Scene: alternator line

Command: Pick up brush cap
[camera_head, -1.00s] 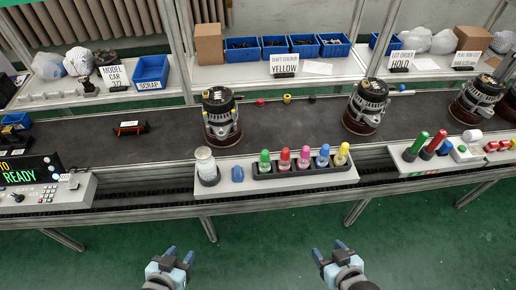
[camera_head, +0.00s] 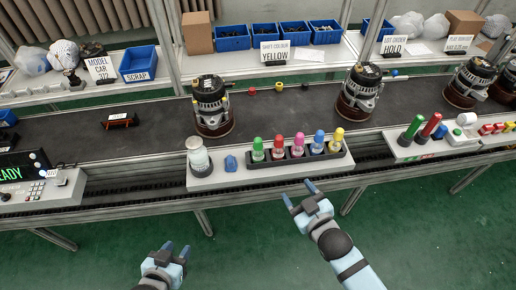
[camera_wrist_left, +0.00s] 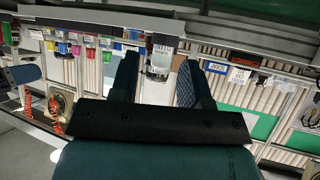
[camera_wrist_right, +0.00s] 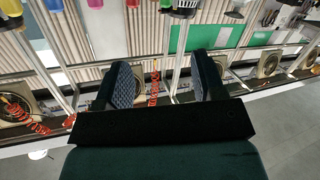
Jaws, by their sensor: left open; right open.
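My right gripper (camera_head: 297,192) is open and empty, just in front of and below this row. My left gripper (camera_head: 174,250) is open and empty, lower left, well apart from the shelf.
A glass jar (camera_head: 198,156) and a small blue object (camera_head: 231,163) stand left of the bottles. Alternators (camera_head: 212,104) sit on the dark conveyor (camera_head: 160,137) behind. A sign (camera_head: 285,52) reads shift colour yellow. Red and green items (camera_head: 431,126) lie on the right shelf.

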